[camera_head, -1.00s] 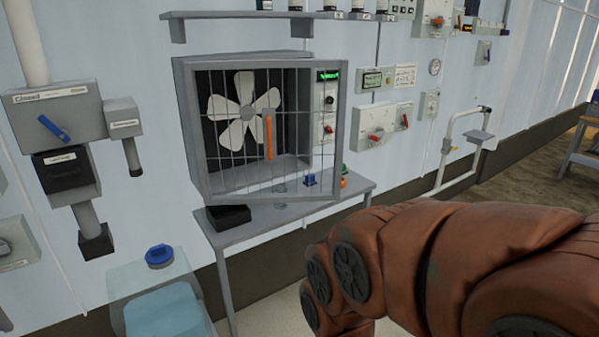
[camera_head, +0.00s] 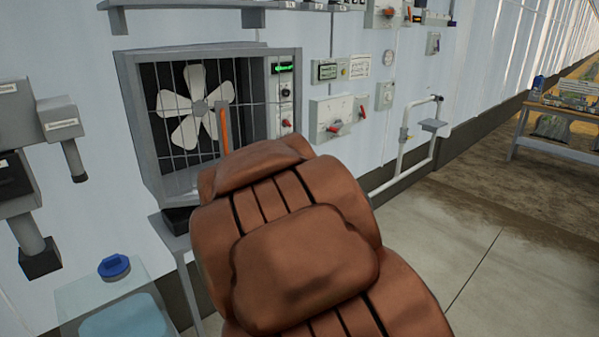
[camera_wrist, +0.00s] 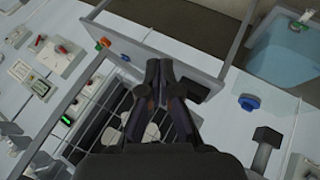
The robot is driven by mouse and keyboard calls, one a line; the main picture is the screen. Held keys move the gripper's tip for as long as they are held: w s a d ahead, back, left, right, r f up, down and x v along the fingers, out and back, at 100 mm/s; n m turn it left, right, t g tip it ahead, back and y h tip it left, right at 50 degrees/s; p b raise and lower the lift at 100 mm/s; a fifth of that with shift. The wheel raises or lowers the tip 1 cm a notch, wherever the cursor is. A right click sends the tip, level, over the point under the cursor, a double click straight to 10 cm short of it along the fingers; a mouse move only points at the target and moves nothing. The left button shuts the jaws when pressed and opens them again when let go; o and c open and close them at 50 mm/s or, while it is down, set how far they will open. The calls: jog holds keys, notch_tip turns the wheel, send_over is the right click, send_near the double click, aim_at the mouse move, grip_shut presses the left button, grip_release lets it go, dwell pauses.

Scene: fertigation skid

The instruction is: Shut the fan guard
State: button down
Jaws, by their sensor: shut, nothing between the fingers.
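The fan guard (camera_head: 295,95) is a grey frame with wire bars and an upright orange handle (camera_head: 223,128). Its right edge seems to stand out from the fan housing, with the wall controls showing through the bars, so it looks ajar. Behind it is a white-bladed fan (camera_head: 195,100). In the wrist view the guard's bars (camera_wrist: 93,128) lie below and left of my gripper (camera_wrist: 158,62). My gripper is shut and empty; whether it touches the guard is unclear. In the head view my brown arm hides the gripper and the guard's lower right.
A grey table (camera_wrist: 125,35) under the fan carries small blue, green and orange parts. A clear tank with a blue cap (camera_head: 114,267) stands at lower left. Wall switch boxes (camera_head: 338,118) and a white pipe (camera_head: 405,150) are to the right.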

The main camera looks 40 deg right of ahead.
jog(key=w+d+n+t+h+b, duration=0.1)
jog(key=w+d+n+t, duration=0.25)
jog(key=d, duration=0.35)
jog(key=w+d+r+n+t+h+b, duration=0.1)
jog(key=w+d+n+t+b, duration=0.2)
jog(key=d, duration=0.4)
jog(key=w+d+n+t+h, duration=0.1)
jog(key=w+d+n+t, duration=0.3)
jog(key=d, duration=0.3)
jog(key=p+x, duration=0.5)
jog(key=x, duration=1)
jog(key=shift+g, duration=0.45)
jog(key=shift+w+f, duration=0.1)
jog(key=shift+w, duration=0.15)
